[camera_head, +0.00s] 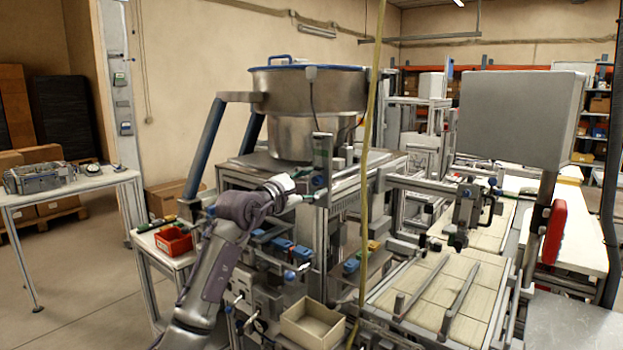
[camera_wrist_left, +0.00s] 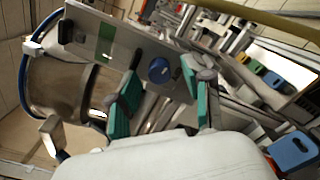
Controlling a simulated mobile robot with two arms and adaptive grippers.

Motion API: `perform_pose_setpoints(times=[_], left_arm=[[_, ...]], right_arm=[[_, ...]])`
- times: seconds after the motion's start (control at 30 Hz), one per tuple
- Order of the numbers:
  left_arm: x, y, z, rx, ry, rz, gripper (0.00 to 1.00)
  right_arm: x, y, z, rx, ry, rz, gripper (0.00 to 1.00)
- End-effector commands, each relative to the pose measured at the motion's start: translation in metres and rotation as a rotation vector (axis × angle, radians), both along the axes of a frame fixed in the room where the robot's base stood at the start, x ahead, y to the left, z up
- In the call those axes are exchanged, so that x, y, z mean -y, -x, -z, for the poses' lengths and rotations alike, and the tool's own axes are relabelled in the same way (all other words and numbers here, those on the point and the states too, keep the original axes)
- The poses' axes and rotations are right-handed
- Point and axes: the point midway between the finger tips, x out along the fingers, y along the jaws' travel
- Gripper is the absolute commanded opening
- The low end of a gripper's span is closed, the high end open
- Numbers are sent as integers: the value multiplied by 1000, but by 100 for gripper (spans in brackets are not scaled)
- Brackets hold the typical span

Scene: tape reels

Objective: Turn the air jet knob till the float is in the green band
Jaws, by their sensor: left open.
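The air jet knob (camera_wrist_left: 159,70) is a round blue knob on a grey panel (camera_wrist_left: 140,50) in the left wrist view. A green band (camera_wrist_left: 105,43) marks the panel to its left. A dark block (camera_wrist_left: 67,31) sits at the panel's left end; I cannot tell whether it is the float. My left gripper (camera_wrist_left: 161,82) is open, its teal-padded fingers either side of the knob in the picture. Contact with the knob cannot be made out. In the head view my left gripper (camera_head: 308,197) is small, beside the upright panel (camera_head: 322,158) below the bowl.
A large steel bowl feeder (camera_head: 308,90) stands behind the panel. A yellow hanging hose (camera_head: 373,130) runs down just right of the gripper. Blue connectors (camera_head: 290,247) and an open beige box (camera_head: 312,322) lie below. A red bin (camera_head: 173,241) is at left.

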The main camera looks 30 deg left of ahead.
Motion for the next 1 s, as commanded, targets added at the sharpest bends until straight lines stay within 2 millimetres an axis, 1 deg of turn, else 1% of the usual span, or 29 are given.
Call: perform_pose_setpoints(times=[0.27,0.3,0.6,0.87,1.0], left_arm=[[1,-2,0,1,0,0,51],[0,-2,0,1,0,0,49],[0,-2,0,1,1,1,0],[0,-2,0,-1,13,0,0],[0,-2,1,-4,55,0,0]], right_arm=[[0,0,-1,0,0,0,0],[0,0,-1,0,0,0,0],[0,0,-1,0,0,0,0],[-1,0,-1,0,-1,0,0],[-1,0,-1,0,-2,1,0]])
